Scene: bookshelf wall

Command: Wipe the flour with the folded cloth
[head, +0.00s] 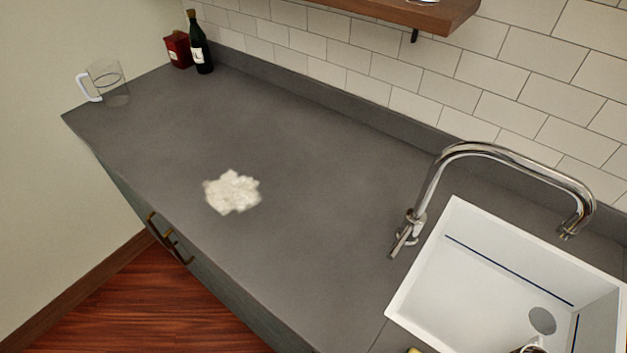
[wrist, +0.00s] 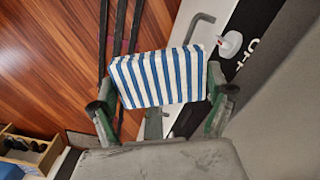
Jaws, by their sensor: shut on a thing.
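The flour (head: 232,192) is a white, ragged-edged patch on the grey countertop (head: 310,140), left of the middle in the head view. The folded cloth (wrist: 160,75) has blue and white stripes and shows in the wrist view. My gripper (wrist: 162,100) is shut on it, with one finger at each side of the cloth. The wooden floor shows behind the cloth in the wrist view. Neither my gripper nor the cloth shows in the head view, so their distance from the flour cannot be told.
A glass mug (head: 108,84), a red box (head: 178,49) and a dark bottle (head: 200,45) stand at the counter's far left end. A chrome faucet (head: 430,185) and white sink (head: 470,255) are at right. A wooden shelf (head: 415,14) overhangs the back. The counter around the flour is clear.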

